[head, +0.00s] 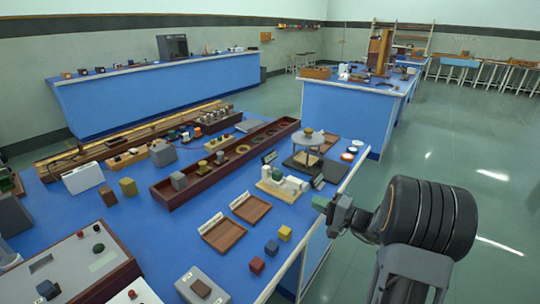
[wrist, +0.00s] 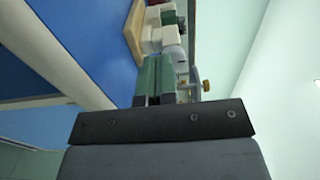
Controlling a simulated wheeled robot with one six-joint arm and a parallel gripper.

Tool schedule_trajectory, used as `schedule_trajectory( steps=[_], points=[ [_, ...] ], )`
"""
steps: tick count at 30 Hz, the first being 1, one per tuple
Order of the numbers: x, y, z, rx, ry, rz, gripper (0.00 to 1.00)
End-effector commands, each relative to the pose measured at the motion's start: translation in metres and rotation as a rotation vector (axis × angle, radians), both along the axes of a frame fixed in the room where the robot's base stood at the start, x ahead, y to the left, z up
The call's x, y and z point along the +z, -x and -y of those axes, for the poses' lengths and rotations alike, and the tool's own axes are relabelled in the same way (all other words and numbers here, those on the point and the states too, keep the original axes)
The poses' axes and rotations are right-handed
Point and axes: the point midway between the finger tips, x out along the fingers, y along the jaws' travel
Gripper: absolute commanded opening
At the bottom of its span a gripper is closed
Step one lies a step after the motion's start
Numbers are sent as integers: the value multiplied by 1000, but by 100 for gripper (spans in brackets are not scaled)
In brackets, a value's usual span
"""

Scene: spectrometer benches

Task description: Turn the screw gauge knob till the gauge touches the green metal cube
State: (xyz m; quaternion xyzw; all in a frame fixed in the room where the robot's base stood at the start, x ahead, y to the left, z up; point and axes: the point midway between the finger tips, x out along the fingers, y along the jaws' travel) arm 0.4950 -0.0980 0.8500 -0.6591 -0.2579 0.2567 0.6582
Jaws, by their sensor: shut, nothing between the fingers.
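The screw gauge (head: 289,182) is a white device on a pale wooden base near the right edge of the blue bench. A green metal cube (head: 277,174) sits at its white body. In the wrist view the gauge's white parts (wrist: 158,38) and the green cube (wrist: 168,17) show beyond my fingers. My gripper (head: 318,203), with greenish fingers, is shut and empty, to the right of and nearer than the gauge in the head view. In the wrist view its fingertips (wrist: 156,61) overlap the near end of the gauge, so contact cannot be told. A brass knob (wrist: 206,85) shows beside the fingers; its owner is unclear.
Two brown trays (head: 222,234) and small coloured cubes (head: 271,247) lie in front of the gauge. A round stand (head: 308,140) and a long dark red wooden trough (head: 215,165) are behind it. Open floor lies right of the bench edge.

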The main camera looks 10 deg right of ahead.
Motion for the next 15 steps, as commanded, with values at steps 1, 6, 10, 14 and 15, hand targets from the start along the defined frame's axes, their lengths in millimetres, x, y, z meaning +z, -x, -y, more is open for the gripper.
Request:
schedule_trajectory(
  steps=[1,6,10,14,15],
  points=[
    [2,-5,-3,0,-1,-1,0],
    [-3,-18,-14,-4,1,0,0],
    [-3,-26,-21,-5,1,-1,0],
    [-2,-31,-27,-2,1,0,0],
    [-1,-32,-29,-1,1,0,0]
  ],
)
